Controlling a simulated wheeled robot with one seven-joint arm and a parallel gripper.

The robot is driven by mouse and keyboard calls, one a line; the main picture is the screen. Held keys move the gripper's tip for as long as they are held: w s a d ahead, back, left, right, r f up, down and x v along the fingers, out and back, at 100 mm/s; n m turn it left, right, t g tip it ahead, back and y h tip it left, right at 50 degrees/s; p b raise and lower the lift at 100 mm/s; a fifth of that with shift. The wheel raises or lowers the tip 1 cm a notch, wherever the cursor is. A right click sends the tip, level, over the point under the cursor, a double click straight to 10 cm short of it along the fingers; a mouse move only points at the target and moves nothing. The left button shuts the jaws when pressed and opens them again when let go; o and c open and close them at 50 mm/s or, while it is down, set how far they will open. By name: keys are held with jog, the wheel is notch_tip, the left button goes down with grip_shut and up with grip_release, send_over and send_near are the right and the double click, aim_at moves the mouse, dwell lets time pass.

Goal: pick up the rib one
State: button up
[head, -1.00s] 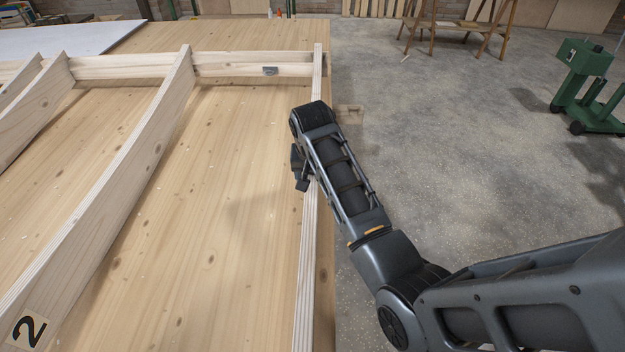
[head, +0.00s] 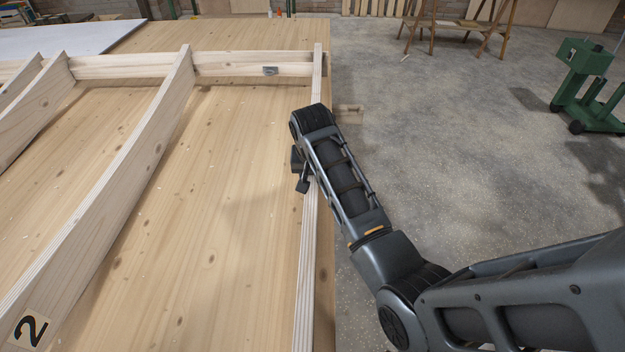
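A long pale wooden rib (head: 305,270) runs along the right edge of the wooden table. No number shows on it, so I cannot read whether it is rib one. The rib to its left (head: 110,185) carries a label "2" at its near end. My gripper (head: 301,174) is at the middle of the right-hand rib, with dark finger parts showing on the rib's left side. My own wrist hides the rest of the gripper and part of the rib. I cannot tell whether the fingers touch the rib or are closed around it.
A crosswise wooden beam (head: 235,65) with a small metal bracket (head: 270,71) runs behind the ribs. More ribs stand at the left. Bare floor lies right of the table, with a green machine (head: 582,85) and a wooden trestle (head: 460,25) farther off.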

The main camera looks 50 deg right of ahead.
grip_shut()
jog(key=shift+r, duration=0.15)
jog(key=shift+w+r, duration=0.1)
